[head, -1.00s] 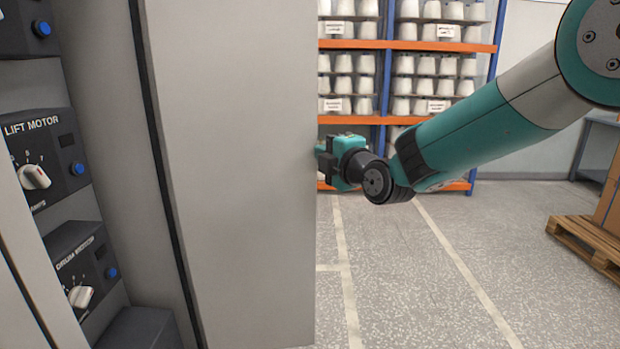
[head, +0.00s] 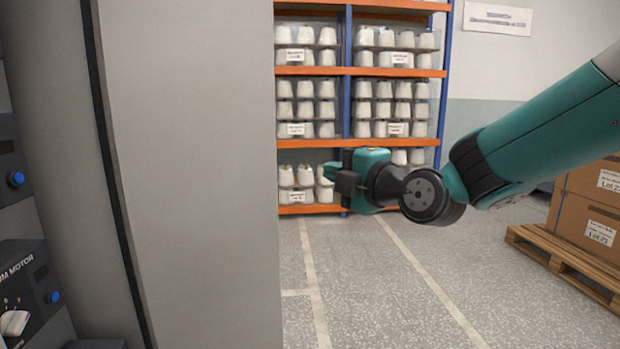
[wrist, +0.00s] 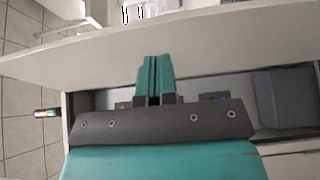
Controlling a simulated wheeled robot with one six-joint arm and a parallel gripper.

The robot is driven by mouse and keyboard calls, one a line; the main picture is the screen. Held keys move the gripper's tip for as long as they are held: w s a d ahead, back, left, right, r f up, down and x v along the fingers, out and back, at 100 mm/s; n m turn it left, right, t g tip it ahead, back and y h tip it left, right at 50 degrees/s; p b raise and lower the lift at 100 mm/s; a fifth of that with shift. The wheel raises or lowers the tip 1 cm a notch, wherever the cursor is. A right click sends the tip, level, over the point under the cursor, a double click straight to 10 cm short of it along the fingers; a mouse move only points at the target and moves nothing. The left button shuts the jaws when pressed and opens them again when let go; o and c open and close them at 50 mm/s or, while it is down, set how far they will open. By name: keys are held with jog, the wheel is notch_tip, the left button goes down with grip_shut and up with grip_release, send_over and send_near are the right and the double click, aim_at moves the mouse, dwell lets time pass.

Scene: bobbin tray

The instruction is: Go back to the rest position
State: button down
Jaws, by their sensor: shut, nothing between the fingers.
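My gripper (head: 328,173) is in the middle of the head view, at the end of my teal arm. It points left, toward the edge of the grey cabinet panel (head: 190,180), and holds nothing. In the wrist view my gripper (wrist: 154,60) shows its two teal fingers side by side and shut. A pale panel edge crosses behind the fingertips there.
A shelf rack (head: 360,143) with white bobbins stands at the back. A pallet (head: 565,262) with cardboard boxes (head: 590,215) is at the right. A control box with a knob (head: 20,295) is at the lower left. The speckled floor in the middle is clear.

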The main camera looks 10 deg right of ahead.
jog(key=s+d+f+m+g+h, duration=0.15)
jog(key=s+f+m+g, duration=0.35)
jog(key=s, duration=0.5)
jog(key=s+d+f+m+g+h, duration=0.15)
jog(key=s+f+m+g, duration=0.35)
jog(key=s, duration=0.5)
jog(key=s+d+f+m+g+h, duration=0.1)
jog(key=s+f+m+g+h, duration=0.15)
jog(key=s+m+g, duration=0.55)
notch_tip(320, 180, up, 16)
jog(key=s+t+p, duration=0.2)
jog(key=p, duration=1.4)
jog(key=shift+s+f+n+t, duration=0.2)
jog(key=shift+s+n+t, duration=0.1)
jog(key=shift+s+n, duration=0.1)
jog(key=shift+d+y, duration=0.1)
jog(key=shift+y, duration=0.15)
